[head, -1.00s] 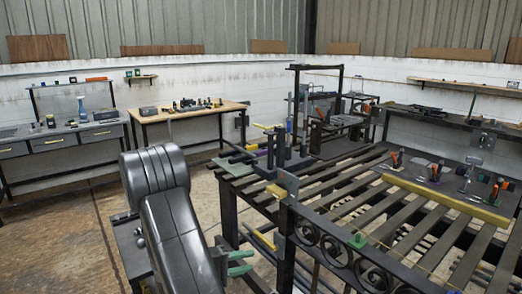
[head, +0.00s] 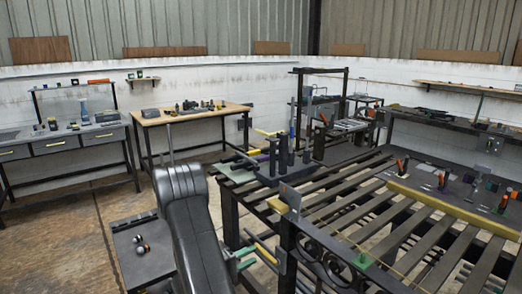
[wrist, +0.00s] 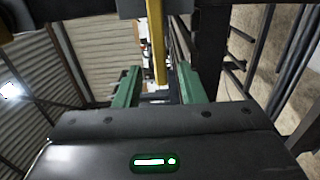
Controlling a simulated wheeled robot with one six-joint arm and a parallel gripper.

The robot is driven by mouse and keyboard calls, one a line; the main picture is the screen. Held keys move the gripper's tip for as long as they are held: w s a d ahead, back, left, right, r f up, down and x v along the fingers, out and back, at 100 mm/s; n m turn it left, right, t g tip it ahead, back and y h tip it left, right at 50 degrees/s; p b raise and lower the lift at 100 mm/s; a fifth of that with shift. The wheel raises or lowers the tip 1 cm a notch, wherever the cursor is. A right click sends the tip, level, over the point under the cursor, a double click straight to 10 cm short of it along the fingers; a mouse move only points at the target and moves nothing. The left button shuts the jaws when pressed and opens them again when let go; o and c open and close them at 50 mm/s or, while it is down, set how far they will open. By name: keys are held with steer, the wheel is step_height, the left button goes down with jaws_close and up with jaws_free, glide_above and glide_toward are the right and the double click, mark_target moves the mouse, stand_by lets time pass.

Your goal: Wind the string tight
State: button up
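The scroll gate (head: 322,259), a black frame with curled ironwork, lies on a slatted steel table (head: 390,222). A thin yellowish string (head: 398,273) runs over it past a small green piece (head: 363,260) on its near rail. A wooden block (head: 290,194) is at the gate's left corner. My gripper (head: 246,258) is left of and below that corner, beside the table legs. In the wrist view its green fingers (wrist: 160,86) stand apart. A yellow bar (wrist: 157,45) shows in the gap beyond them; contact cannot be told. No winding handle is clearly visible.
Dark clamps and posts (head: 283,158) stand at the table's far left end. A yellow beam (head: 450,207) crosses the slats. A wooden bench (head: 190,112) and a drawer bench (head: 65,137) line the back. Open floor (head: 65,225) lies at left.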

mark_target(260, 252)
steer(key=x, duration=0.5)
steer(key=shift+d+f+p, duration=0.1)
steer(key=shift+f+p, duration=0.05)
steer(key=shift+p, duration=0.2)
steer(key=shift+w+d+f+n+b, duration=0.15)
steer(key=shift+f+n+b, duration=0.15)
steer(key=shift+b, duration=0.15)
steer(key=shift+n+b, duration=0.3)
